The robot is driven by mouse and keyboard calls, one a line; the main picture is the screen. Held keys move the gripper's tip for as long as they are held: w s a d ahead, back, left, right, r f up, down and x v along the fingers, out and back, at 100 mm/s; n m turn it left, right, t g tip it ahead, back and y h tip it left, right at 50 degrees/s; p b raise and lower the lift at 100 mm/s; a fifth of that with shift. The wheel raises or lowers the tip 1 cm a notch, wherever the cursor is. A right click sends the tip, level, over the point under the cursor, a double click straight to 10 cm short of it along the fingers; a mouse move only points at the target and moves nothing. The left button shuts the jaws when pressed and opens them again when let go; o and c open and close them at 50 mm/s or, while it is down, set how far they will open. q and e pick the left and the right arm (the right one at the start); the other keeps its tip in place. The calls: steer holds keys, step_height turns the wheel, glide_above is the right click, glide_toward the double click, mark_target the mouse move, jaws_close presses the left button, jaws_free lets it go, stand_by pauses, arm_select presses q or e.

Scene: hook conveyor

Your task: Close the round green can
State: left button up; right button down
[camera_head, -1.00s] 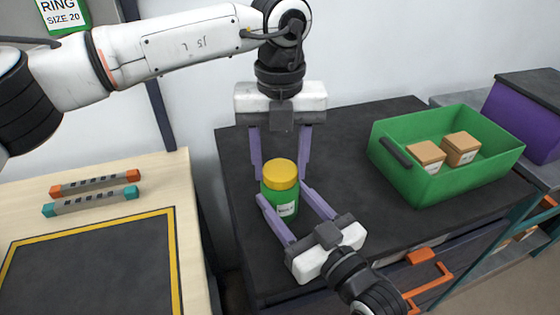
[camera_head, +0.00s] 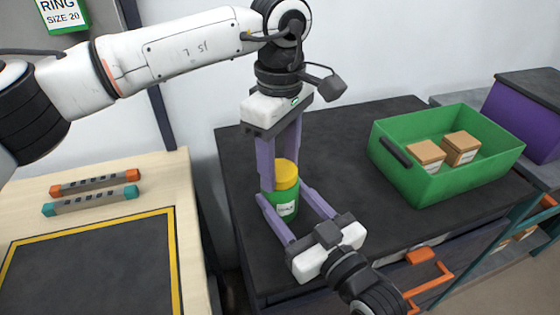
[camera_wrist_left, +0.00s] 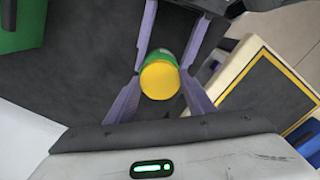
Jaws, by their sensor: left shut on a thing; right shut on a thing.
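The round green can (camera_head: 287,205) with a white label stands upright on the dark table. Its yellow lid (camera_head: 287,170) sits on top; it also shows in the left wrist view (camera_wrist_left: 160,80). My left gripper (camera_head: 277,178) comes down from above and is shut on the lid, one finger on the left and the other partly hidden behind it. My right gripper (camera_head: 283,200) reaches in low from the front right and is shut on the can's body. The fingers partly cover the can. I cannot see whether any gap is left under the lid.
A green bin (camera_head: 445,185) with two cardboard boxes stands to the right on the dark table (camera_head: 345,130). A wooden table (camera_head: 120,170) at the left holds two capped bars. A purple box (camera_head: 525,115) stands at the far right.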

arm_select(q)
steer(key=shift+m, duration=0.7)
steer(key=o, duration=1.2)
steer(key=shift+o, duration=0.2)
steer(key=shift+r, duration=0.1)
step_height(320, 180, up, 12)
arm_select(e)
steer(key=c, duration=0.6)
jaws_free()
